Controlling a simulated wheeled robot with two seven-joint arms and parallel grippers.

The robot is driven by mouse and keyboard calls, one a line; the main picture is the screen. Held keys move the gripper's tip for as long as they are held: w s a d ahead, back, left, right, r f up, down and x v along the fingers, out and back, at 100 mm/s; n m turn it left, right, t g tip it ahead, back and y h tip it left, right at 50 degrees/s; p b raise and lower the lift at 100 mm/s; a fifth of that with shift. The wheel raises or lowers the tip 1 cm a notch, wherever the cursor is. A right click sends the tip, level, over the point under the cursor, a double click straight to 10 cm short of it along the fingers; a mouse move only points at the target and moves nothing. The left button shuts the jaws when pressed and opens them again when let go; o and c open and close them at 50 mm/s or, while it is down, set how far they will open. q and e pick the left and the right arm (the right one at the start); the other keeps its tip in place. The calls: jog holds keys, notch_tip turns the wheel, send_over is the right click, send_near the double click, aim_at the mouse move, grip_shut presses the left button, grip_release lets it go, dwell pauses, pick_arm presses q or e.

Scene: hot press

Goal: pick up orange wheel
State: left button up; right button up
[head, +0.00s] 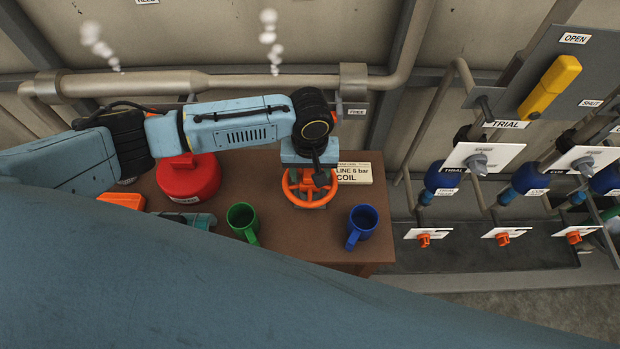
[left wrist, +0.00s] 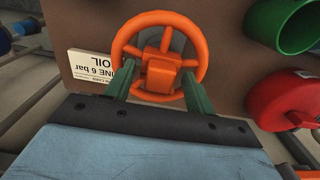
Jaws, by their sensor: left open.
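The orange wheel (head: 310,202), a spoked handwheel, lies on the brown table (head: 275,225) near its back right part. It also shows in the left wrist view (left wrist: 161,72), with its rim, spokes and blocky hub in sight. My left gripper (head: 317,176) points down over the wheel and hides part of it. In the left wrist view my left gripper (left wrist: 160,80) is open, with its two green fingers apart on either side of the hub, overlapping the rim. Whether the fingers touch the wheel I cannot tell. My right gripper is not in view.
A white label card (head: 352,173) lies right beside the wheel. A green mug (head: 241,217), a blue mug (head: 362,223) and a red round container (head: 188,178) stand around it. Pipes and valve panels (head: 482,157) are at the right.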

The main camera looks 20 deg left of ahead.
aim_at(310, 173)
pick_arm(q)
jog(key=shift+f, duration=0.9)
jog(key=shift+c, duration=0.4)
jog(key=c, duration=1)
jog(key=shift+o, duration=0.2)
jog(key=shift+w+r, duration=0.1)
jog(key=shift+r, duration=0.1)
notch_tip(310, 173, up, 10)
jog(key=shift+f, duration=0.1)
